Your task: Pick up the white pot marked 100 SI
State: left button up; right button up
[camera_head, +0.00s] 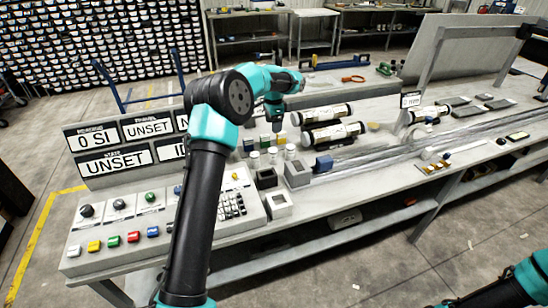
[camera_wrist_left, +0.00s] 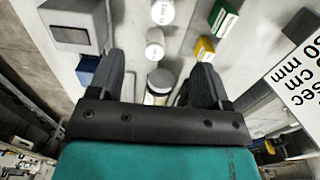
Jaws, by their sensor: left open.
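Several small white pots stand on the bench; in the head view three show in a row, left (camera_head: 254,159), middle (camera_head: 273,155) and right (camera_head: 290,152). My left gripper (camera_head: 277,127) is above and behind them, pointing down.
A grey box with a dark opening (camera_wrist_left: 75,24) stands left of the pots. Green (camera_wrist_left: 222,17) and yellow (camera_wrist_left: 205,47) blocks lie to the right. In the head view, a control panel (camera_head: 150,225) is at left and labelled core tubes (camera_head: 333,132) lie behind.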

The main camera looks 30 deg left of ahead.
aim_at(273, 150)
pick_arm(q)
notch_tip(273, 150, down, 10)
jog(key=shift+f, duration=0.3)
jog(key=shift+f, duration=0.1)
jog(key=f, duration=0.5)
jog(key=shift+w+a, duration=0.15)
jog(key=shift+a, duration=0.05)
jog(key=shift+c, duration=0.5)
jog(key=c, duration=1)
jog(key=shift+o, duration=0.2)
jog(key=shift+r, duration=0.15)
notch_tip(273, 150, up, 10)
jog(key=shift+f, duration=0.1)
